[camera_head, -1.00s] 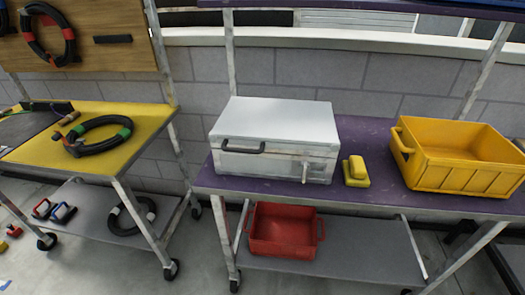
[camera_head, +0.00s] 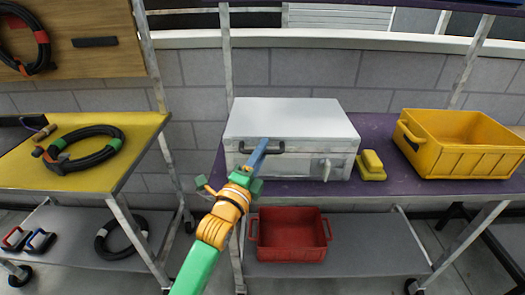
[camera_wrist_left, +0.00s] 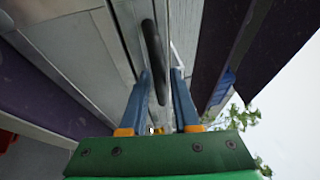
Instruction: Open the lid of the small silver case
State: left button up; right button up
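The silver case (camera_head: 290,119) stands shut on the purple shelf, its lid down. My left gripper (camera_head: 259,154) is at the handle, reaching up from below and in front. In the left wrist view, its two blue fingers (camera_wrist_left: 160,85) are apart, with the dark handle (camera_wrist_left: 153,50) showing between their tips. I cannot tell whether they touch it. My right gripper is not in view.
A yellow block (camera_head: 371,166) sits right of the case, and a yellow bin (camera_head: 462,148) stands further right on the purple shelf (camera_head: 387,130). A red bin (camera_head: 290,236) is on the lower shelf. A yellow-topped cart (camera_head: 40,178) with a black ring (camera_head: 85,148) stands at left.

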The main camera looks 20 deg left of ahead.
pick_arm(q)
grip_shut()
dwell(1.5)
